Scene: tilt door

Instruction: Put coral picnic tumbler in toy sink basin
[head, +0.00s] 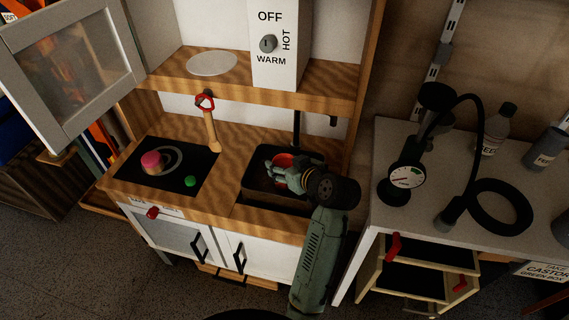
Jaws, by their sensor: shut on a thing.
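The toy sink basin (258,184) is a black rectangular recess in the wooden counter, right of the stove panel. My gripper (279,163) is over the basin, seen from behind my arm. It is shut on the coral picnic tumbler (284,159), of which only a red-orange part shows between and behind the fingers. The tumbler appears within the basin's outline. I cannot tell whether it touches the basin floor. My wrist and forearm hide the basin's right side.
The black stove panel (165,167) holds a pink item (151,162) and a green item (190,181). A wooden utensil with a red end (209,125) is behind it. The shelf (235,75) overhangs the counter's back.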

